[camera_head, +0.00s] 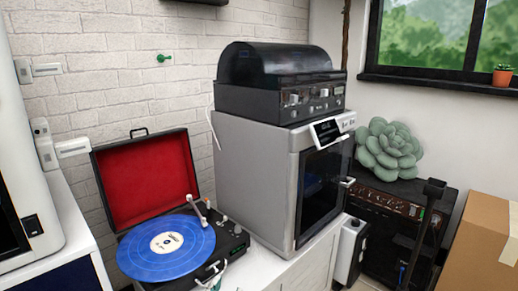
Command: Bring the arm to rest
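Neither of my grippers shows in the head view, and I can make out no part of my arms. The task names no object other than the arm. What the grippers hold, if anything, cannot be seen.
An open red-lined record player (147,181) with a blue record (166,247) sits on a white cabinet. Beside it, a grey box-shaped machine (255,180) carries a black domed unit (280,80). A green succulent-shaped cushion (388,148) rests on a black amplifier (385,205). A cardboard box (480,245) stands right.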

